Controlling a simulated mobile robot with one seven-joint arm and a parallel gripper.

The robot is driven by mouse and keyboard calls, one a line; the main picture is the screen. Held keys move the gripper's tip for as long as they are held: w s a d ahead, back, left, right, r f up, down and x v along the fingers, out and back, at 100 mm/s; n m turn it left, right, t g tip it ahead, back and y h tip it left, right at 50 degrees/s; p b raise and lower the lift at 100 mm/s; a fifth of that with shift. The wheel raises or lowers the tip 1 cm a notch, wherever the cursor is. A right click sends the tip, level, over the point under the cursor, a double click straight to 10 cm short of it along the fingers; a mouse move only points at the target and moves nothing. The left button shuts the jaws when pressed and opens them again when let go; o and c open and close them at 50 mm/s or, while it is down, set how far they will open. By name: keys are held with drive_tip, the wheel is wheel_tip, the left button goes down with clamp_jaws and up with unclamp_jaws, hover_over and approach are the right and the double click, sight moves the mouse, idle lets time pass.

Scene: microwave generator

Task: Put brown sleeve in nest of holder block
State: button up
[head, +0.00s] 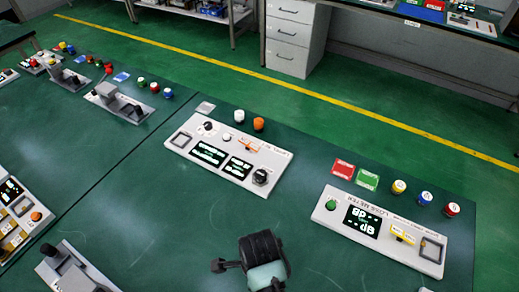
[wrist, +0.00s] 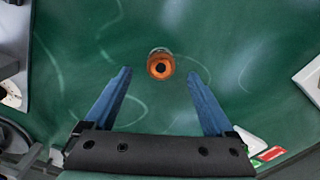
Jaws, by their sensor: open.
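An orange-brown ring-shaped piece with a dark centre, which looks like the brown sleeve (wrist: 160,65), stands on the green bench top in the wrist view. My gripper (wrist: 159,73) is open, with its two blue fingers apart on either side. The piece appears centred between the fingertips, and neither finger touches it. Its height below the fingertips is hard to tell. In the head view my gripper (head: 250,267) is at the bottom middle, and the sleeve is not visible there. I cannot clearly identify the holder block in either view.
A white instrument panel (head: 228,157) lies left of centre and a loss meter panel (head: 380,231) lies at right. Capped pieces stand behind them, including an orange one (head: 259,124). A grey device (head: 75,272) sits at lower left. The bench around the sleeve is clear.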

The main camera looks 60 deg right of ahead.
drive_tip(key=shift+f, duration=2.3)
clamp_jaws()
